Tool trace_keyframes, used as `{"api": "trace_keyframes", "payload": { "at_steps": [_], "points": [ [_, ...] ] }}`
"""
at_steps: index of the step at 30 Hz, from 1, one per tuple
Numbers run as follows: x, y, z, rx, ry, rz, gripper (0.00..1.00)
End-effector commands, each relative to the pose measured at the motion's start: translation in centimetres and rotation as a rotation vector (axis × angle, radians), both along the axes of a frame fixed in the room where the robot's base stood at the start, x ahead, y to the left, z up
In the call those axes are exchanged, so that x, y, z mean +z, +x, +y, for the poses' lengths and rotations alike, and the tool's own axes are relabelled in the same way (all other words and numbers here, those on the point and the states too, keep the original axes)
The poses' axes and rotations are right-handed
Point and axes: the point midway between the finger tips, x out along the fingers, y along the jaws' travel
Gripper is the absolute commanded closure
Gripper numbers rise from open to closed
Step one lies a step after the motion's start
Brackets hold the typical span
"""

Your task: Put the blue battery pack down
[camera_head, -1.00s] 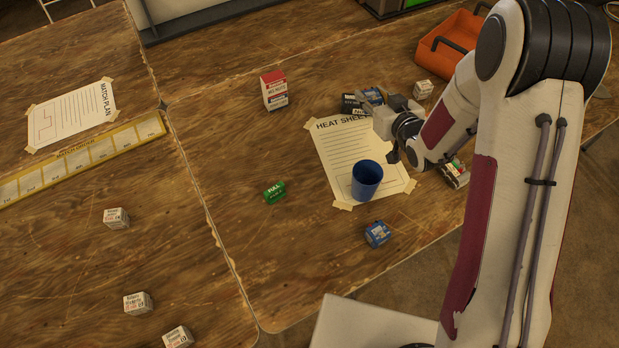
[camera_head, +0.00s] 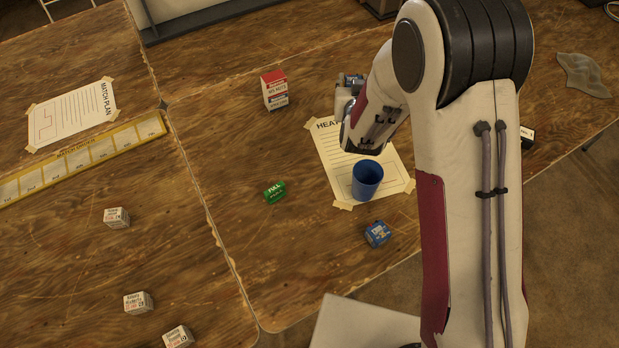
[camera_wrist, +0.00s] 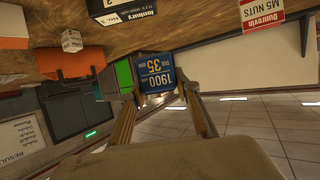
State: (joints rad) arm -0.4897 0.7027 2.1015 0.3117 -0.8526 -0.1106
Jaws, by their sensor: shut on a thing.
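The blue battery pack (camera_wrist: 157,74), a blue block with white printing reading 1900 and 35, sits between my fingertips in the wrist view. My gripper (camera_wrist: 160,85) is shut on it, and it looks held clear of the table. In the head view my gripper (camera_head: 347,92) is above the far end of the heat sheet (camera_head: 328,150), and my arm hides most of what it holds. Another small blue box (camera_head: 377,233) with a white mark lies on the table near the front edge.
A blue cup (camera_head: 367,180) stands on the heat sheet. A red-and-white nuts box (camera_head: 274,89) stands left of my gripper, with a green piece (camera_head: 275,191) nearer. White boxes (camera_head: 117,217) lie at left. Bare table lies left of the sheet.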

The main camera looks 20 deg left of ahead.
Motion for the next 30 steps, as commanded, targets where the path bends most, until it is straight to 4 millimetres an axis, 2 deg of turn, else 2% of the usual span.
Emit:
{"api": "trace_keyframes", "payload": {
  "at_steps": [17,30],
  "points": [
    [0.1,-2.7,2.4,-0.183,0.001,-0.001,0.96],
    [-0.6,-6.7,4.0,-0.337,0.001,-0.001,0.96]
  ]
}}
